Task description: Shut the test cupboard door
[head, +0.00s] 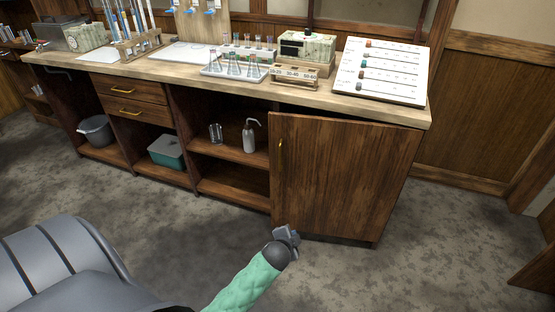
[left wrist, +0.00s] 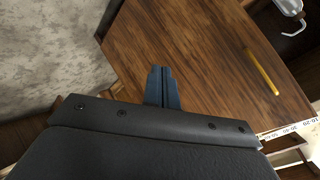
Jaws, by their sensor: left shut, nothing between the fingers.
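The test cupboard door (head: 345,175) is a brown wooden panel at the right end of the bench, with a brass handle (head: 281,150) near its left edge. A dark wedge above its top edge, wider at the left, suggests it stands slightly ajar. My left gripper (head: 288,238) is in front of the door's lower left corner, shut and empty. In the left wrist view its closed fingers (left wrist: 162,85) overlap the door (left wrist: 205,60), and the handle (left wrist: 262,72) is to the right. I cannot tell whether the fingers touch the door. My right gripper is out of view.
Open shelves left of the door hold a wash bottle (head: 249,136) and a glass beaker (head: 215,133). The benchtop (head: 150,68) carries glassware, racks and a white board (head: 382,70). The grey floor (head: 440,240) right of the door is clear.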

